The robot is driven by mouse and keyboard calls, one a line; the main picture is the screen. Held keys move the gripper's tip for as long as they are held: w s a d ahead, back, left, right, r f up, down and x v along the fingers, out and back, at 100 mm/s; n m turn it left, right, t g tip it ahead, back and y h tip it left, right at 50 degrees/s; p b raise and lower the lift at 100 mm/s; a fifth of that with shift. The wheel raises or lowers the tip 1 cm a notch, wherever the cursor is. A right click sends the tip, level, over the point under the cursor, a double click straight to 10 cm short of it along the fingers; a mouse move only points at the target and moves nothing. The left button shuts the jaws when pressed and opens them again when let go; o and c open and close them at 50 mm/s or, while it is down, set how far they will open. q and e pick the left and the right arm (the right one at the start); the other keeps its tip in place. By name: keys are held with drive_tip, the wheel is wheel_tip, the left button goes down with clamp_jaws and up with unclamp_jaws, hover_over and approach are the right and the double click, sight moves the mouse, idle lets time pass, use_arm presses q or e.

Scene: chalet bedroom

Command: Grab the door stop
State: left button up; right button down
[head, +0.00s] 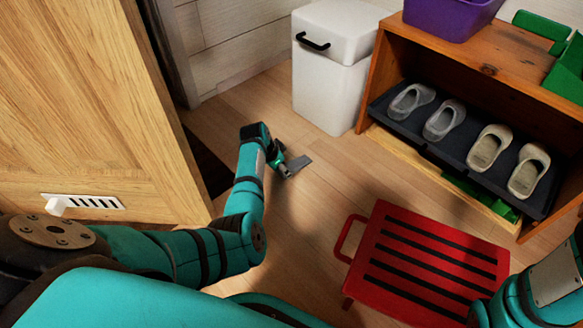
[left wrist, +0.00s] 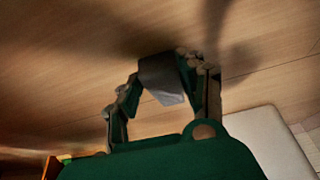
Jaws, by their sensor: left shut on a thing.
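The door stop (head: 301,164) is a small grey wedge in the head view, just above or at the wooden floor. My left gripper (head: 286,164) is shut on it, reaching down between the wooden door and the white bin. In the left wrist view the grey door stop (left wrist: 163,82) sits between the fingers of the left gripper (left wrist: 162,78). Whether its underside touches the floor I cannot tell. My right arm shows at the lower right of the head view, but its gripper is out of view.
A wooden door (head: 90,100) with a white vent stands at left. A white bin (head: 330,90) stands behind the gripper. A wooden shelf (head: 440,55) holds a tray (head: 440,148) of pale shoes and a purple box (head: 450,17). A red step stool (head: 385,285) with black strips is at lower right.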

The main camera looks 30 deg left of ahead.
use_arm(q)
drive_tip(key=shift+c, duration=1.1)
